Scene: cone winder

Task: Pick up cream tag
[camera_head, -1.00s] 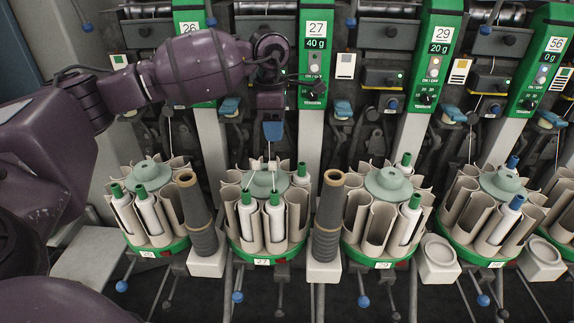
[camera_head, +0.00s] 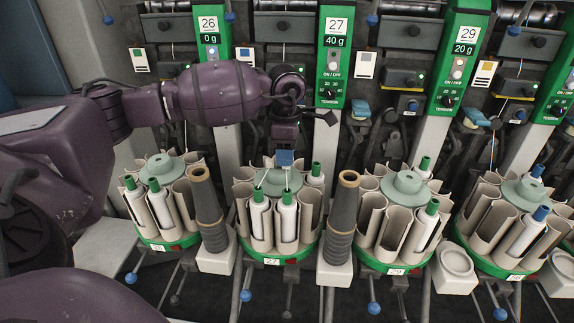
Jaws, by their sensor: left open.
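Several small cards are on the machine front. The one right of the 27 panel is a pale card (camera_head: 366,65) with a cream-toned patch; I cannot tell for sure that it is the cream tag. My left gripper (camera_head: 273,187) hangs with its thin pale fingers apart over the round magazine (camera_head: 271,251) labelled 27. The fingertips are close to the green tips of its white bobbins (camera_head: 260,220); contact is unclear. No tag shows between the fingers. The gripper is below and left of the pale card. My right gripper is out of view.
More magazines stand left and right of this one. Brown-topped dark cones (camera_head: 343,215) rise between them on white blocks. Green control panels (camera_head: 333,60) and blue-knobbed levers (camera_head: 374,308) stick out. Free room around the gripper is narrow.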

